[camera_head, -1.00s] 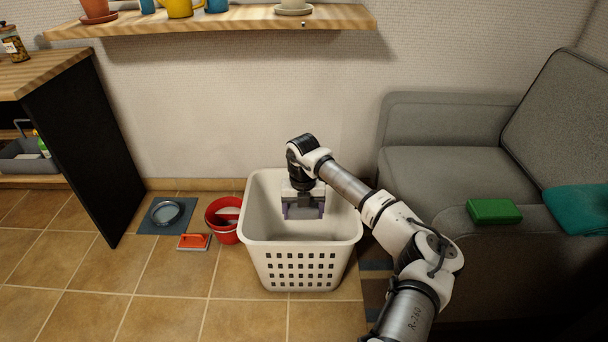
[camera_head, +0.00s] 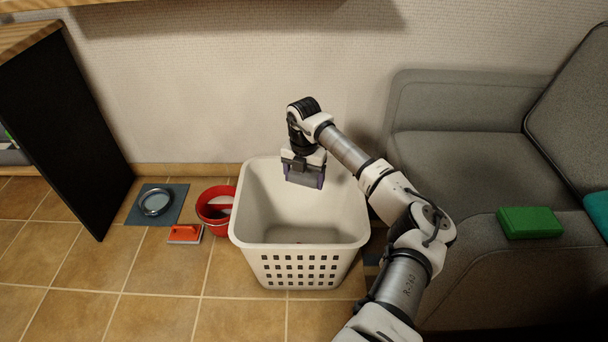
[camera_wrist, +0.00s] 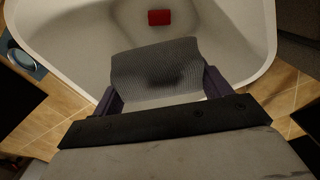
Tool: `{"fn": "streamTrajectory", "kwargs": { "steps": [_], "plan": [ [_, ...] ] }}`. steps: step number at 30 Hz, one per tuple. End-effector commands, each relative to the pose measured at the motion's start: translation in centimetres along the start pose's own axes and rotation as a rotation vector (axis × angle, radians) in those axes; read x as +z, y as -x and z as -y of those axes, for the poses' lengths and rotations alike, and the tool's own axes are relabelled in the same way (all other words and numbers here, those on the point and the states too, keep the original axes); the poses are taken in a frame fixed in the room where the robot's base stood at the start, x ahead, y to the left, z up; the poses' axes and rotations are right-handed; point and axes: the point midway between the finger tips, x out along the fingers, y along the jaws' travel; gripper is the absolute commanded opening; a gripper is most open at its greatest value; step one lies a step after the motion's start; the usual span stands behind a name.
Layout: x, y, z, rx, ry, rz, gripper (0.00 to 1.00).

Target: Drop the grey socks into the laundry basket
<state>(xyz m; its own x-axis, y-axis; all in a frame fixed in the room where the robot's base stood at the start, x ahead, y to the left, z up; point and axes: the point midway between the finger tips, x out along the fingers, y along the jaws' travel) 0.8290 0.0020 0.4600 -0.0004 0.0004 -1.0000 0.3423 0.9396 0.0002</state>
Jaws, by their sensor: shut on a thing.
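The grey socks (camera_wrist: 155,68) show in the wrist view as a ribbed grey bundle held between the purple fingers of my gripper (camera_wrist: 163,95). In the head view my gripper (camera_head: 304,178) hangs over the back part of the white laundry basket (camera_head: 303,249), fingers pointing down. There the socks are a small grey patch between the fingers. The basket's open inside also shows in the wrist view (camera_wrist: 70,30), below the socks. My gripper is shut on the socks.
A small red thing (camera_wrist: 159,17) lies on the basket floor. A grey sofa (camera_head: 455,150) with a green block (camera_head: 530,222) is on the right. A wooden shelf (camera_head: 150,3) is above.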

Motion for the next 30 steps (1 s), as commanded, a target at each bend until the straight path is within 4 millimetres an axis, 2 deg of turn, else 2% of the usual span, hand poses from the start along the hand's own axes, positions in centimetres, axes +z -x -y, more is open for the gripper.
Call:
{"fn": "streamTrajectory", "kwargs": {
  "steps": [1, 6, 16, 17, 22, 30],
  "plan": [
    [0.0, -1.3, 0.0, 0.000, 0.000, 0.000, 0.55],
    [-0.1, -3.0, 0.0, 0.000, 0.001, -0.001, 0.55],
    [0.0, -3.1, 0.0, 0.000, 0.001, 0.000, 0.55],
    [0.0, -3.1, 0.0, 0.000, 0.001, 0.000, 0.78],
    [0.0, -3.1, 0.0, 0.000, 0.001, 0.000, 1.00],
    [0.0, -2.8, 0.0, 0.000, 0.001, 0.001, 1.00]
  ]
}}
